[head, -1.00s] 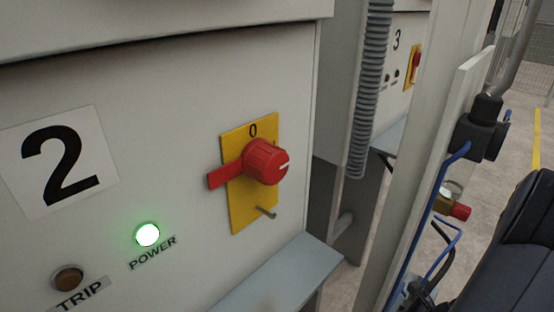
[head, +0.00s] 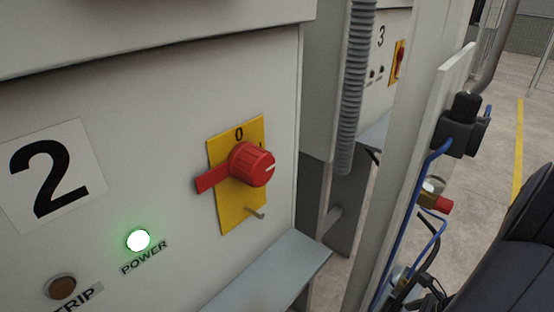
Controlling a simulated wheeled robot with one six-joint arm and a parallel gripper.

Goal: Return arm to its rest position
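My gripper is not visible in the head view. A dark, padded-looking shape (head: 510,245) fills the lower right corner; I cannot tell for sure whether it is part of my arm. Cabinet 2 (head: 150,110) fills the left side. Its red rotary switch (head: 251,164) sits on a yellow plate (head: 239,210), with the red handle bar pointing left. The POWER lamp (head: 138,240) glows green. The TRIP lamp (head: 62,287) is dark amber and unlit.
A grey ledge (head: 270,275) juts out below the switch. A pale upright post (head: 410,150) carries a black fitting (head: 460,125) and blue hoses (head: 415,195). Cabinet 3 (head: 390,80) stands behind. Open floor with a yellow line (head: 519,150) lies at right.

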